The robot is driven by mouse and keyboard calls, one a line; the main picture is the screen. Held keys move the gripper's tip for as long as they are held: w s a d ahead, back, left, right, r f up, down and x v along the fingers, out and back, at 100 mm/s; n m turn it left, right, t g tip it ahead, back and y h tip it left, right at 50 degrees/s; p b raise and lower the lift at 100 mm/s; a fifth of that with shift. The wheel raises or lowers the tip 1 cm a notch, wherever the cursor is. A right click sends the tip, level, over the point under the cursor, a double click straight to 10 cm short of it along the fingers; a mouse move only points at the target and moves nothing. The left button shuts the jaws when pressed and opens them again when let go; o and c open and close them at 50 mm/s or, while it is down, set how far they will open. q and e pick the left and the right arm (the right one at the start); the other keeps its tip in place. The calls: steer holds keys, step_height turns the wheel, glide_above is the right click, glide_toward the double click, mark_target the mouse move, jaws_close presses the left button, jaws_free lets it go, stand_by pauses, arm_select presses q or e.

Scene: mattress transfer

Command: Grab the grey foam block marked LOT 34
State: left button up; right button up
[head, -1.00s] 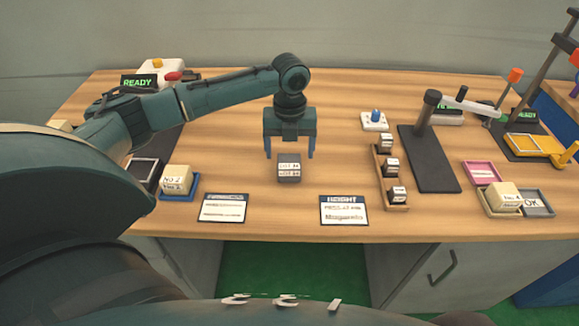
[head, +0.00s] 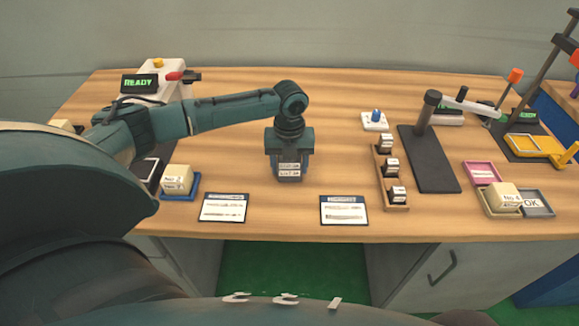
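The grey foam block (head: 289,172) sits at the middle of the table, with white labels on its front that are small and seem to read LOT 34. My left gripper (head: 289,163) is down over the block from above. Its fingers are drawn in close against the block's left and right sides, and no gap shows beside it. The block appears to be at table height; its underside is hidden. My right gripper is not in view.
Two printed cards (head: 223,209) (head: 344,210) lie in front. A cream block (head: 177,180) on a blue tray stands left. A wooden rack (head: 397,207) with several small dark blocks, a dark post stand (head: 433,165) and a cream block (head: 504,197) stand right.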

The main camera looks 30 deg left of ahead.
arm_select(q)
steer(key=c, duration=0.5)
steer(key=shift+c, duration=0.2)
